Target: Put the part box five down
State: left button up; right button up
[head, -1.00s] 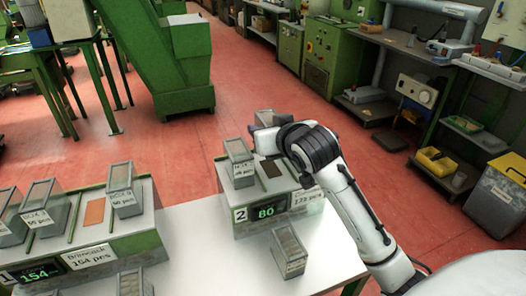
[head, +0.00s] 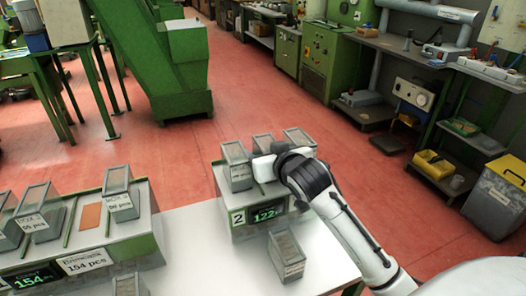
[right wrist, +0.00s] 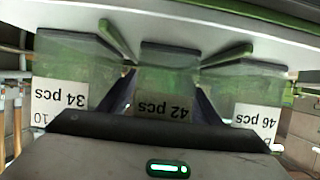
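The part box (head: 263,143) stands in the middle slot of the station 2 scale (head: 240,233), between two similar boxes. In the right wrist view the middle box (right wrist: 168,80) carries an upside-down "42 pcs" label; its number is hidden. My right gripper (head: 268,165) is at the near end of this box. In the right wrist view its dark fingers lie along both sides of the box and seem to touch it, shut on it. The scale's display (head: 267,213) reads 122. My left gripper is not in view.
Neighbour boxes (head: 236,165) and (head: 298,138) stand close on both sides; the right wrist view shows them labelled 34 pcs (right wrist: 70,80) and 46 pcs (right wrist: 250,95). Another box (head: 287,257) stands on the white table (head: 205,250). The station 1 scale (head: 90,262) reads 154.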

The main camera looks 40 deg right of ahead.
jog(key=shift+r, duration=0.1)
jog(key=v, duration=1.2)
